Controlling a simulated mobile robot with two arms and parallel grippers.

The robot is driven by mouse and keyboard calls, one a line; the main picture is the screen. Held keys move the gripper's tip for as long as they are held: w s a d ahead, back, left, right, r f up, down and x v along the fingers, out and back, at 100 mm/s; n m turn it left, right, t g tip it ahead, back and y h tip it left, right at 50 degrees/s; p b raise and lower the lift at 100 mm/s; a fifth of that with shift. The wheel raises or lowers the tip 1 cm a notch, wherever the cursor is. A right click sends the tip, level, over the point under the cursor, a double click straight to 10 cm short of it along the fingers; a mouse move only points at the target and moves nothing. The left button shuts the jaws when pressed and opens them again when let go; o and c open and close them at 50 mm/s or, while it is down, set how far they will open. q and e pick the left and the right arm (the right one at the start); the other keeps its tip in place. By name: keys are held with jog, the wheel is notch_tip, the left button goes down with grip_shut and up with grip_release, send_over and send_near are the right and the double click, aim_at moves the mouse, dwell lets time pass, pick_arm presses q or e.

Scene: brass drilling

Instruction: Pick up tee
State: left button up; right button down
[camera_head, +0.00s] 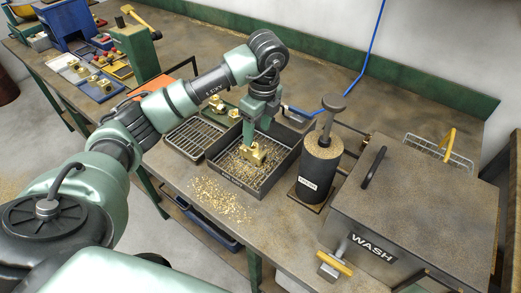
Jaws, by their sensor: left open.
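A brass tee (254,153) lies in the dark tray (285,168) among brass chips, near the tray's middle. My left gripper (254,138) points down over the tray, right above the tee, with its fingers at the tee's top. It is open; the fingers partly cover the tee, and I cannot tell whether they touch it. My right gripper is not in view.
A wire rack (192,137) sits left of the tray. A black cylinder with a plunger (320,160) and a grey box marked WASH (410,205) stand to the right. Brass chips (220,200) are scattered on the bench in front. A blue machine (70,22) stands far left.

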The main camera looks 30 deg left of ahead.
aim_at(253, 147)
pick_arm(q)
jog(key=shift+a+f, duration=0.1)
jog(key=shift+f, duration=0.35)
jog(key=shift+s+a+f+p, duration=0.15)
jog(key=shift+s+f+p, duration=0.25)
jog(key=shift+f, duration=0.2)
jog(key=shift+s+a+f+p, duration=0.1)
jog(key=shift+s+f+p, duration=0.15)
jog(key=shift+f+p, duration=0.25)
jog(key=f, duration=0.3)
jog(key=shift+w+a+f+p, duration=0.2)
jog(key=shift+w+f+p, duration=0.05)
jog(key=shift+f+p, duration=0.15)
jog(key=shift+f, duration=0.1)
grip_shut()
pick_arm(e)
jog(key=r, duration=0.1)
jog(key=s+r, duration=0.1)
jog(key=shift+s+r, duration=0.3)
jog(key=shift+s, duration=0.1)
